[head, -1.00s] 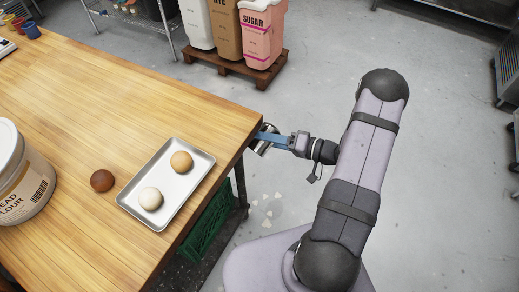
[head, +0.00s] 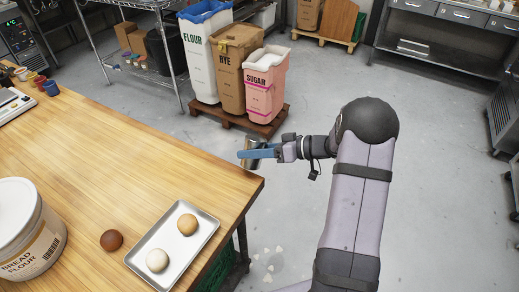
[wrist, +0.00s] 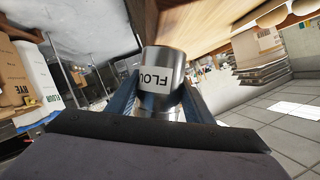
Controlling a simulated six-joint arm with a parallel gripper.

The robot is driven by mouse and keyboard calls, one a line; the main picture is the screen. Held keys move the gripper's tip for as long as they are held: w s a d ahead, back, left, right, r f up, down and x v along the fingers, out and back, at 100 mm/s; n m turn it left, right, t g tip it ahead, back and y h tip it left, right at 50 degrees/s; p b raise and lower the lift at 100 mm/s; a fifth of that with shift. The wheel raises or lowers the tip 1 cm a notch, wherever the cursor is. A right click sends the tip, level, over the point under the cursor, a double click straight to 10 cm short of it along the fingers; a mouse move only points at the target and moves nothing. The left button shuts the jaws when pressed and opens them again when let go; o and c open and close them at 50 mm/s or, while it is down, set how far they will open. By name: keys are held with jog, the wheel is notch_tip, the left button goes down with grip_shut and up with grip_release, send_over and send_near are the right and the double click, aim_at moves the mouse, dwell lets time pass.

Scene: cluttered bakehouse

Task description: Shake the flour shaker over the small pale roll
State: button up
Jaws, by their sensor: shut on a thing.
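The small pale roll (head: 157,261) sits on the front part of a metal tray (head: 205,240) on the wooden table. A golden-brown roll (head: 187,224) lies behind it on the same tray. The flour shaker (head: 252,144) is a shiny metal cylinder; its white label shows part of "FLOUR" in the wrist view (wrist: 158,82). My gripper (head: 246,155) is shut on the shaker, with blue fingers (wrist: 160,100) on both sides of it. It holds the shaker near the table's far right corner, up and to the right of the tray and apart from the pale roll.
A dark brown roll (head: 111,240) lies on the table left of the tray. A bread flour tub (head: 30,235) stands at the left front. Small coloured cups (head: 51,88) stand at the far left. Flour, rye and sugar bins (head: 264,85) stand beyond the table. The middle tabletop is clear.

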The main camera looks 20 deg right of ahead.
jog(key=s+a+r+n+g+y+p, duration=0.1)
jog(key=s+a+r+n+g+p, duration=0.3)
jog(key=s+r+n+g+p, duration=0.4)
jog(key=s+r+n+p, duration=0.2)
jog(key=s+r+n, duration=0.3)
jog(key=s+r, duration=0.3)
jog(key=shift+a+r, duration=0.15)
jog(key=shift+r, duration=0.05)
jog(key=w+d+f+m+t+h, duration=0.1)
jog(key=d+f+m+t, duration=0.1)
jog(key=f+m+t, duration=0.2)
jog(key=w+d+f+m+t+h, duration=0.1)
jog(key=f+m+t, duration=0.2)
jog(key=f, duration=0.7)
jog(key=shift+w+d+f+m+t, duration=0.2)
jog(key=shift+w+d+m+t, duration=0.2)
jog(key=shift+t, duration=0.4)
